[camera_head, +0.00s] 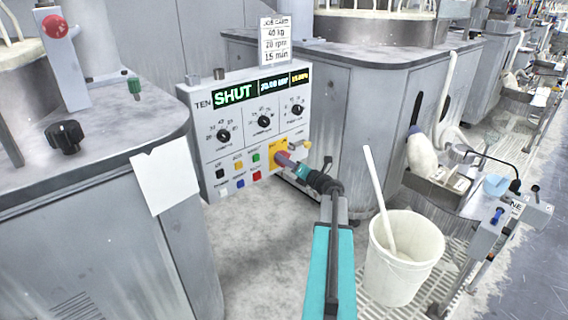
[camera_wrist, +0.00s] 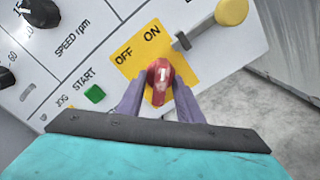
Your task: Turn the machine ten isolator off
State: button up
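The machine ten panel (camera_head: 208,172) is a white box marked TEN, and its display reads SHUT. The isolator is a red knob (camera_wrist: 159,76) on a yellow plate (camera_wrist: 184,70) marked OFF and ON. Its grip bar points up the wrist picture, roughly towards ON. My gripper (camera_wrist: 158,88) is at the knob, one grey-purple finger on each side of it. The fingertips look very close to the knob's sides, but I cannot tell whether they press on it. In the head view my gripper (camera_head: 285,160) reaches the panel's lower right and covers much of the yellow plate.
A yellow knob (camera_wrist: 231,12) on a dark stem stands just right of the isolator. A green START button (camera_wrist: 95,94) is at its left. Dials fill the upper panel. A white bucket (camera_head: 384,262) with a stick stands right of my arm, and a grey cabinet (camera_head: 90,215) is at left.

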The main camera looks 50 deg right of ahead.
jog(key=shift+c, duration=0.2)
grip_shut()
jog(key=shift+a+f, duration=0.1)
jog(key=shift+a, duration=0.05)
